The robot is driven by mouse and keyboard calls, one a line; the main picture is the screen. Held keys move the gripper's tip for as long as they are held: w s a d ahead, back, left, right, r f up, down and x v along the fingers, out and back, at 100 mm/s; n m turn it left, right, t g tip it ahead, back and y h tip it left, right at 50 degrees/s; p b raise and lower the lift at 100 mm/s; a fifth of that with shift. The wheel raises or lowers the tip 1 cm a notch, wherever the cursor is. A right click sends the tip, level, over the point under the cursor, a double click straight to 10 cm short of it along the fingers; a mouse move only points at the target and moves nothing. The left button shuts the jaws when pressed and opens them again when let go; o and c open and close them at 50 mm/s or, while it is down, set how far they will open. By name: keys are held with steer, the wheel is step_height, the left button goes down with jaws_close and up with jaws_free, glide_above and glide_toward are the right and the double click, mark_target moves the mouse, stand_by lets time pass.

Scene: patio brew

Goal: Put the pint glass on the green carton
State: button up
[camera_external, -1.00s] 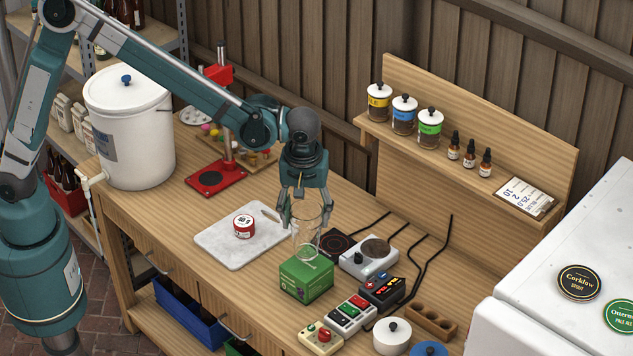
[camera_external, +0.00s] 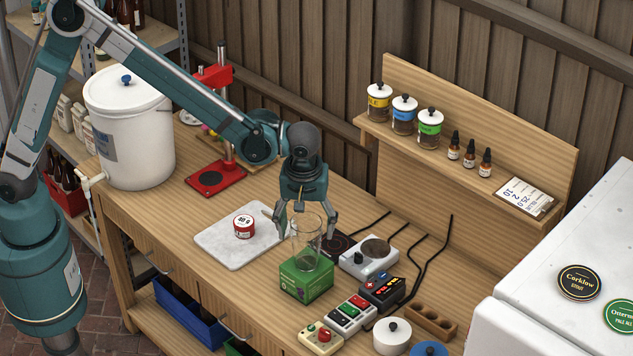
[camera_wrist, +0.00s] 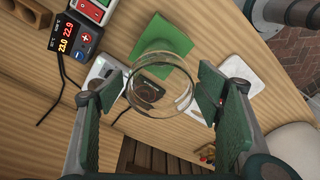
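The clear pint glass (camera_external: 307,245) stands upright on top of the green carton (camera_external: 306,287), near the middle of the wooden workbench. My gripper (camera_external: 307,225) is above the carton, its fingers spread on either side of the glass. In the wrist view, the fingers of my gripper (camera_wrist: 160,95) are wide apart, with clear gaps to the round rim of the glass (camera_wrist: 160,114) between them. The top of the green carton (camera_wrist: 178,37) shows beyond and through the glass.
A white board (camera_external: 218,246) with a red-and-white tin (camera_external: 244,226) lies left of the carton. A hotplate or scale (camera_external: 369,258) stands right, a switch box (camera_external: 352,314) in front. A shelf (camera_external: 460,175) with jars rises behind.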

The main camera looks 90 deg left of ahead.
steer(key=shift+r, duration=0.1)
stand_by(0.3)
step_height(320, 180, up, 12)
steer(key=d, duration=0.1)
steer(key=shift+d, duration=0.25)
stand_by(0.4)
steer(key=shift+s, duration=0.1)
steer(key=shift+s+r, duration=0.1)
stand_by(0.4)
steer(key=s+a+r+m+t, duration=0.2)
steer(key=s+r+m, duration=0.25)
steer(key=s, duration=0.55)
steer(key=s+a+r+m+t, duration=0.1)
steer(key=s+a+r+m, duration=0.15)
steer(key=s+r, duration=0.45)
steer(key=s+f+m+t, duration=0.2)
steer(key=s+f+m, duration=0.1)
steer(key=s, duration=0.8)
steer(key=s+f+m+t+h, duration=0.1)
steer(key=s+f+m+t, duration=0.1)
steer(key=s+m, duration=0.4)
steer(key=shift+s+a+f, duration=0.45)
steer(key=shift+s+f, duration=0.05)
steer(key=shift+s, duration=2.3)
